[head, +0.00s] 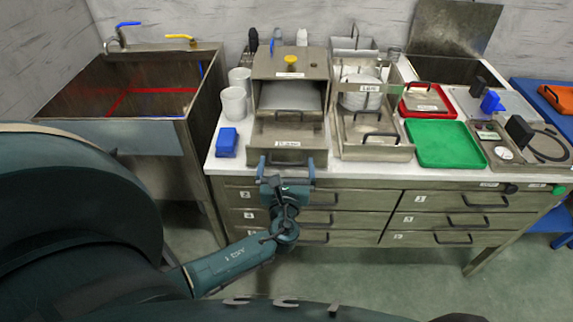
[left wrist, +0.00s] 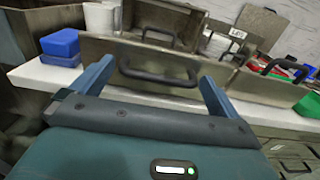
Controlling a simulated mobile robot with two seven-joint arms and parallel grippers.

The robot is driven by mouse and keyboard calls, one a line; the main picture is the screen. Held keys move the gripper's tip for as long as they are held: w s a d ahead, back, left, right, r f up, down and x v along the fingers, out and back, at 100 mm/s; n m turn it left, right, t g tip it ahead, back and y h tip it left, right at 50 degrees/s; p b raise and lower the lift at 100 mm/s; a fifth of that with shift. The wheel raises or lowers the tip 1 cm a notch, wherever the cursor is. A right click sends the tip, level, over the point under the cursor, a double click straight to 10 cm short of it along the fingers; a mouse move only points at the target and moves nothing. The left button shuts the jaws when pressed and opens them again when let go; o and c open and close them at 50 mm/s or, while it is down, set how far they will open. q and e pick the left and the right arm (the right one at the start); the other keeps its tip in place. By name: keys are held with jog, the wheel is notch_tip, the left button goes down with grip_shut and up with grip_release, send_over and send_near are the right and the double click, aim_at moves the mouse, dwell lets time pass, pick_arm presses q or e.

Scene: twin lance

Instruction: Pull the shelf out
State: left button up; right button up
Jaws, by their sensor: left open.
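A metal box (head: 290,62) with a yellow knob on top stands on the counter. A metal shelf (head: 288,131) extends from its lower part toward the counter's front edge. The shelf's front panel carries a label and a dark curved handle (left wrist: 158,74). My left gripper (head: 287,163) is open right in front of this panel. In the left wrist view, its two blue fingers stand apart on either side of the handle, which lies between them and is not clamped. Whether the fingers touch the panel, I cannot tell. My right gripper is not in view.
A blue block (head: 227,142) and white cups (head: 233,104) are left of the shelf. A second metal unit (head: 372,135) with plates stands close on its right, then a green tray (head: 444,144). Drawers (head: 330,217) with handles lie below the counter. A sink (head: 130,92) is at left.

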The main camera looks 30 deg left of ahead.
pick_arm(q)
jog(key=b+v, duration=0.1)
jog(key=v, duration=1.1)
jog(key=shift+s, duration=0.4)
jog(key=shift+d, duration=0.1)
jog(key=s+a+f+n+g+h, duration=0.1)
jog(key=s+a+f+n+g, duration=0.2)
jog(key=n, duration=0.5)
jog(key=s+a+f+n+g+h, duration=0.1)
jog(key=s+n+g, duration=0.35)
jog(key=n, duration=0.35)
jog(key=s+d+r+n+g+h, duration=0.2)
jog(key=s+d+n+g+h, duration=0.2)
jog(key=s+d+n+h, duration=0.6)
jog(key=w+d+f+t, duration=0.2)
jog(key=w+t, duration=0.1)
jog(key=w, duration=0.1)
jog(key=w+d+f+t+h+p, duration=0.1)
jog(key=w+d+f+t, duration=0.1)
jog(key=w+f+t, duration=0.1)
jog(key=shift+w+n+t+p, duration=0.3)
jog(key=shift+w+t, duration=0.15)
jog(key=shift+w, duration=0.75)
